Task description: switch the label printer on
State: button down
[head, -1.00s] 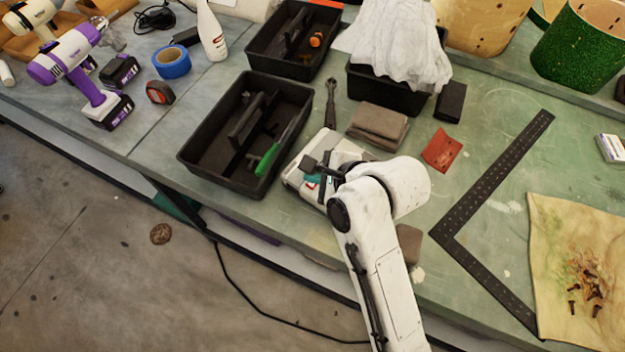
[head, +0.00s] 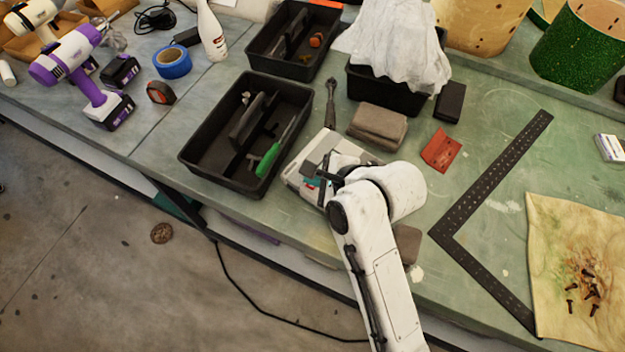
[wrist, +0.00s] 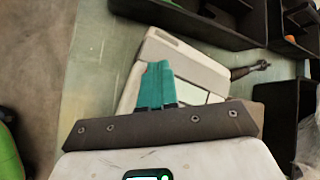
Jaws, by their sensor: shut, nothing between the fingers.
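The label printer (head: 297,172) is a pale grey-white box on the green bench, just right of the front black tool tray. My gripper (head: 313,183) is over it, and my arm hides part of its right side. In the wrist view the printer (wrist: 184,62) lies beyond and below the teal fingers (wrist: 157,68), which are shut together with nothing between them. The fingertips overlap the printer's pale top in that view; I cannot tell whether they touch it. I cannot make out the printer's power switch.
The front black tool tray (head: 203,167) with a green-handled tool stands close left of the printer. A wrench (head: 331,103) and folded grey cloth (head: 378,125) lie behind it. A red sheet (head: 441,151) and black steel square (head: 490,180) lie to the right. The bench's front edge is near.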

aim_at(315, 188)
jog(key=shift+f, duration=0.4)
jog(key=shift+r, duration=0.1)
dwell(0.3)
jog(key=shift+r+p, duration=0.8)
jog(key=shift+p, duration=0.55)
notch_tip(315, 188, up, 5)
jog(key=p, duration=0.5)
jog(key=shift+f+p, duration=0.2)
jog(key=shift+p, duration=0.2)
jog(key=shift+r, duration=0.7)
